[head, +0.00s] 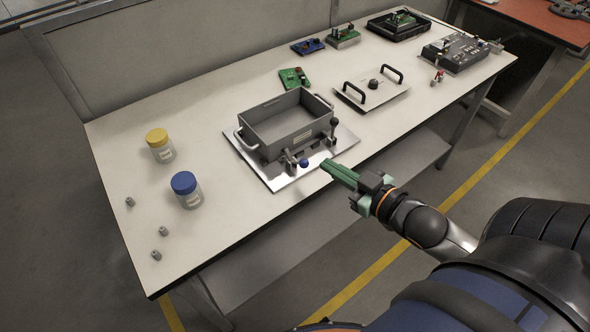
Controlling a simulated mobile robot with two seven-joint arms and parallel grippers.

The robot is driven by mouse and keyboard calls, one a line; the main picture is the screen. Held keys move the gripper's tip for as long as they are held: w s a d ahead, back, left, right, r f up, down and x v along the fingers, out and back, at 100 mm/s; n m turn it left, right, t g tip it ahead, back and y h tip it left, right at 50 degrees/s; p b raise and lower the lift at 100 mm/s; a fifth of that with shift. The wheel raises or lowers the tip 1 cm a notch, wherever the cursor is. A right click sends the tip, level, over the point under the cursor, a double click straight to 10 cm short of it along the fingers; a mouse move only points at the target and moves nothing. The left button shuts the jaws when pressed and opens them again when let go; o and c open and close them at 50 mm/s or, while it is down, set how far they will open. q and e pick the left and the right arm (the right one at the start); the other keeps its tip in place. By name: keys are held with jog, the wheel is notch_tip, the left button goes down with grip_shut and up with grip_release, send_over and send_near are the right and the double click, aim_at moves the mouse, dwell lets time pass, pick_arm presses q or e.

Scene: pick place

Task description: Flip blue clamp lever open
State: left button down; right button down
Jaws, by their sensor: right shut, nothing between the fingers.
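The blue clamp lever's knob (304,163) is at the front of a metal base plate (258,165), low beside its clamp (289,160). A second clamp lever with a black knob (334,122) stands more upright to the right. A grey metal box (262,133) with side handles sits on the plate behind the clamps. My right gripper (325,165) is green and shut, with nothing between its fingers. Its tips are just right of the blue knob; I cannot tell whether they touch it. My left gripper is not in view.
A flat lid with two black handles (349,96) lies right of the box. Green circuit board (294,78) lies behind. A yellow-capped jar (160,148), a blue-capped jar (187,192) and small grey parts (156,255) stand left. The white table (225,225) is clear in front of the plate.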

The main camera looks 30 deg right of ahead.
jog(key=a+r+x, duration=0.1)
jog(key=r+x, duration=0.1)
jog(key=x, duration=0.8)
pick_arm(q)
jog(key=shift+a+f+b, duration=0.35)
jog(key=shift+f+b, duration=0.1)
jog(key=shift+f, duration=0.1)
pick_arm(e)
jog(key=shift+s+d+f, duration=0.2)
jog(key=shift+s+f, duration=0.1)
jog(key=shift+f, duration=0.35)
jog(key=shift+s+d+f, duration=0.15)
jog(key=shift+s+f, duration=0.2)
jog(key=shift+f, duration=0.3)
jog(key=shift+s+d+f, duration=0.2)
jog(key=shift+s+f, duration=0.1)
jog(key=shift+f, duration=0.4)
jog(key=shift+s+f, duration=0.1)
jog(key=shift+s, duration=0.05)
